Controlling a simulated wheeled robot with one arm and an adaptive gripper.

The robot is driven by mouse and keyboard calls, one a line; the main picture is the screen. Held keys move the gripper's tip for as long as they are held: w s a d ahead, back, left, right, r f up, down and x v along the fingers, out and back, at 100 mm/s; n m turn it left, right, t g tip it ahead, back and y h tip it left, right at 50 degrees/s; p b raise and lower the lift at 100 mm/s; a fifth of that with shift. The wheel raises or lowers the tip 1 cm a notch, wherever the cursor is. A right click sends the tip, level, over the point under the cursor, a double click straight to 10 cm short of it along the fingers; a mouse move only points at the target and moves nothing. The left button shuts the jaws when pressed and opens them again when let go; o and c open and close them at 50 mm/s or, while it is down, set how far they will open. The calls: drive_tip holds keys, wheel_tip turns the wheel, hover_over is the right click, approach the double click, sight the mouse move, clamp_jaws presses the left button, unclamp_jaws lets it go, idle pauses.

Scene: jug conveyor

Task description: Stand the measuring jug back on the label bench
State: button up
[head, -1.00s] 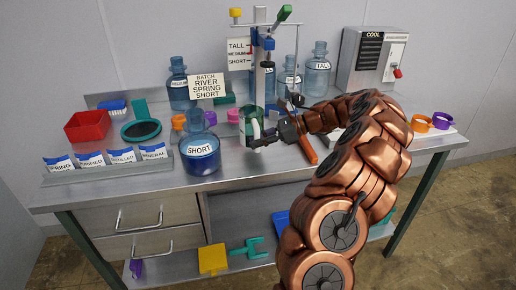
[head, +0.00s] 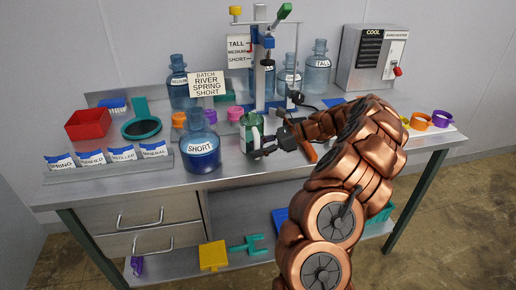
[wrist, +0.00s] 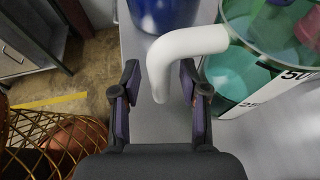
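The measuring jug (head: 247,133) is clear green with a white handle and stands upright at the bench front, right of the bottle marked SHORT (head: 201,158). In the wrist view the jug (wrist: 248,85) fills the upper right, with scale numbers and teal-green inside. Its white handle (wrist: 185,45) reaches down between my fingers. My gripper (head: 262,146) is at the jug's right side. In the wrist view my gripper (wrist: 160,100) has its fingers apart, with gaps on both sides of the handle. The jug's base is hard to make out.
On the bench (head: 210,190) stand a label rack (head: 120,160), a red bin (head: 88,124), a filling stand (head: 262,70) and blue bottles (head: 317,70) behind. A cooler box (head: 375,60) is at back right. Bare bench shows along the front edge.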

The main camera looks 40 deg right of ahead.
drive_tip(key=shift+r, duration=0.1)
drive_tip(key=b+v, duration=0.2)
drive_tip(key=v, duration=1)
drive_tip(key=a+r+n+g, duration=0.3)
drive_tip(key=a+n, duration=0.2)
drive_tip(key=a, duration=0.7)
drive_tip(key=a+r+n+g, duration=0.3)
drive_tip(key=a+n, duration=0.1)
drive_tip(key=a, duration=0.8)
drive_tip(key=s+a+n+g+h, duration=0.2)
drive_tip(key=s+a+n, duration=0.25)
drive_tip(key=a, duration=0.35)
drive_tip(key=s+a+f+n+g+h, duration=0.1)
drive_tip(key=s+a+f+n+h, duration=0.15)
drive_tip(key=s, duration=0.35)
drive_tip(key=s+a+f+n+g+h, duration=0.1)
drive_tip(key=s+a+f+n+h, duration=0.2)
drive_tip(key=s, duration=0.4)
drive_tip(key=s+d+f+n+h, duration=0.1)
drive_tip(key=s+f+n+h, duration=0.1)
drive_tip(key=s, duration=0.4)
drive_tip(key=s+d+f+n+h, duration=0.2)
drive_tip(key=s+f+n, duration=0.1)
drive_tip(key=s, duration=0.3)
drive_tip(key=shift+d+f+n+t, duration=0.3)
drive_tip(key=shift+t, duration=0.1)
